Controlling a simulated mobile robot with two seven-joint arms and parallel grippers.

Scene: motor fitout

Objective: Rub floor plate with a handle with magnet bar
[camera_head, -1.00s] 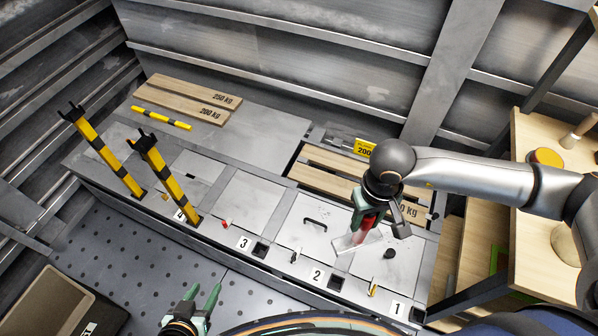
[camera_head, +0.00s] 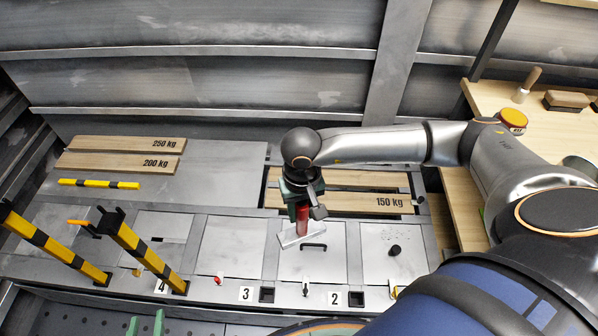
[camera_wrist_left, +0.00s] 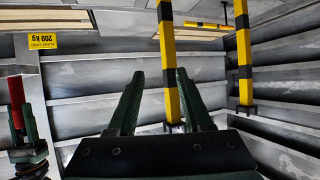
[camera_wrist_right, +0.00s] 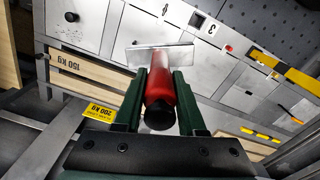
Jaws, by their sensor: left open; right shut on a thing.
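The magnet bar is a silver bar (camera_head: 295,238) on a red handle (camera_head: 303,217). My right gripper (camera_head: 302,200) is shut on that handle, seen close up as a red grip (camera_wrist_right: 162,88) in the right wrist view.
A plate with a black knob (camera_head: 394,250) lies to the right. Two yellow-black posts (camera_head: 140,245) (camera_head: 50,245) lean at left. Wooden boards (camera_head: 340,198) lie behind the plates, others (camera_head: 110,163) at far left. A wooden bench (camera_head: 490,100) stands at right.

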